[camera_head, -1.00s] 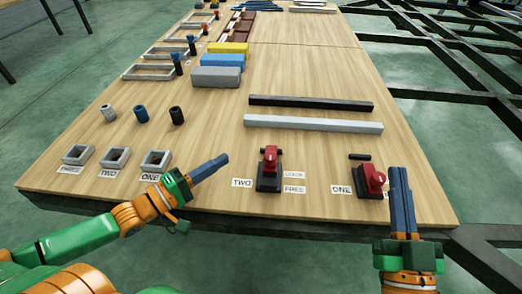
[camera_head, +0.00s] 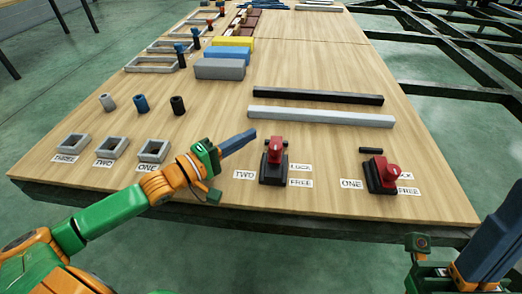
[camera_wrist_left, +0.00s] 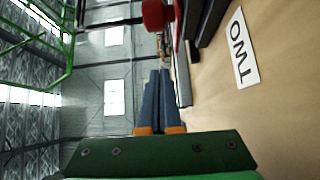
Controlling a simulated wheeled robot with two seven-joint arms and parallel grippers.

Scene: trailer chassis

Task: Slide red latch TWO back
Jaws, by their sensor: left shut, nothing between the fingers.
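Red latch TWO (camera_head: 275,150) sits on its black base (camera_head: 273,174) near the table's front edge, its red knob toward the far end, by the LOCK label (camera_head: 300,168). The FREE label (camera_head: 300,182) lies nearer the edge. My left gripper (camera_head: 252,134) is shut and empty, its blue fingertips just left of the knob and a little beyond it, apart from it in this view. In the left wrist view the shut fingers (camera_wrist_left: 160,78) point ahead, with the red knob (camera_wrist_left: 154,14) at the top. My right gripper (camera_head: 495,235) looks shut at the lower right, off the table.
Red latch ONE (camera_head: 376,168) stands to the right. A light grey bar (camera_head: 320,117) and a black bar (camera_head: 318,97) lie behind the latches. Square grey holders (camera_head: 152,151) and small cylinders (camera_head: 140,103) stand at left. The wood between is clear.

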